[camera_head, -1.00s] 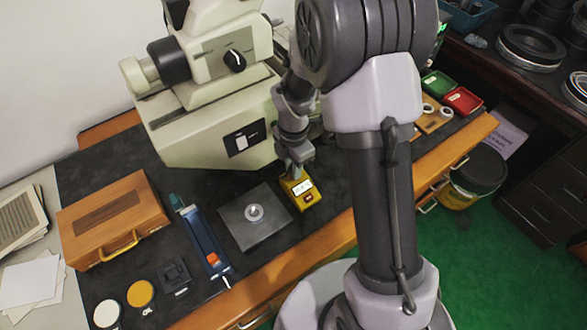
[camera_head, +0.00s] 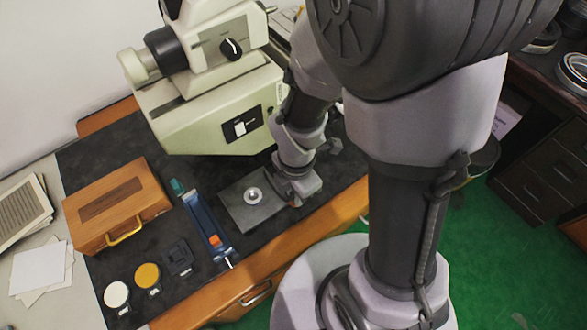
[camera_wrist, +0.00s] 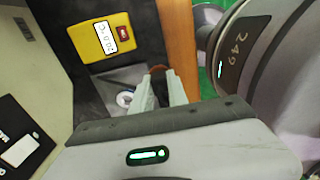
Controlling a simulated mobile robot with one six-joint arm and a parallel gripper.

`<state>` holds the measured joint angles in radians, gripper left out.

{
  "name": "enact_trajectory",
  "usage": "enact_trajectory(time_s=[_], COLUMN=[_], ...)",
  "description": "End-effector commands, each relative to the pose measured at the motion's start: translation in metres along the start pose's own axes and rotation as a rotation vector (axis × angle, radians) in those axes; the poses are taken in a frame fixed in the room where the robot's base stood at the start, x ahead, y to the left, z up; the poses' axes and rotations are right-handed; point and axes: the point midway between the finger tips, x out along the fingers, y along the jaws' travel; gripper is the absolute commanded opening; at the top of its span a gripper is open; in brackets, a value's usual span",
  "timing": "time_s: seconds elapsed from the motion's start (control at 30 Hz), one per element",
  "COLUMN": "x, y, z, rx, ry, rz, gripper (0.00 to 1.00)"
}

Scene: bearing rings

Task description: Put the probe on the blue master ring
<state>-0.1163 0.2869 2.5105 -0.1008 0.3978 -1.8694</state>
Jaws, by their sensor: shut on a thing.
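In the wrist view, my gripper (camera_wrist: 165,78) has its two pale fingers a little apart on a small dark thing with a reddish-brown curved edge; the fingers hide most of it, and I cannot tell if it is the probe. In the head view my gripper (camera_head: 298,198) is low over the right edge of a grey plate (camera_head: 238,213). A small pale round piece (camera_head: 252,197) sits on the plate, left of my gripper. A yellow box with a readout (camera_wrist: 100,38) lies beyond the fingers in the wrist view. I cannot make out a blue master ring.
A cream instrument (camera_head: 215,115) stands behind the plate. The bench's wooden front edge (camera_head: 290,258) is close.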

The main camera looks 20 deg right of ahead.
Motion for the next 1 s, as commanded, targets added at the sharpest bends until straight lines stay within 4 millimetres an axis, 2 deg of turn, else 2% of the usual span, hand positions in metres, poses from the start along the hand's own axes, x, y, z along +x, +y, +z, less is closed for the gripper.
enact_trajectory(time_s=[0.07, 0.17, 0.4, 0.5, 0.77, 1.0], x=[-0.002, -0.011, -0.022, -0.018, 0.009, 0.049], y=[-0.004, 0.009, 0.078, 0.096, 0.102, 0.101], z=[-0.004, -0.012, -0.051, -0.066, -0.07, -0.07], rx=[-0.01, -0.079, -0.398, -0.492, -0.526, -0.524], ry=[0.0, 0.0, 0.001, 0.001, 0.001, 0.001], rz=[-0.001, -0.002, -0.003, -0.001, 0.0, -0.001], gripper=[0.0, 0.0, 0.0, 0.0, 0.0, 0.0])
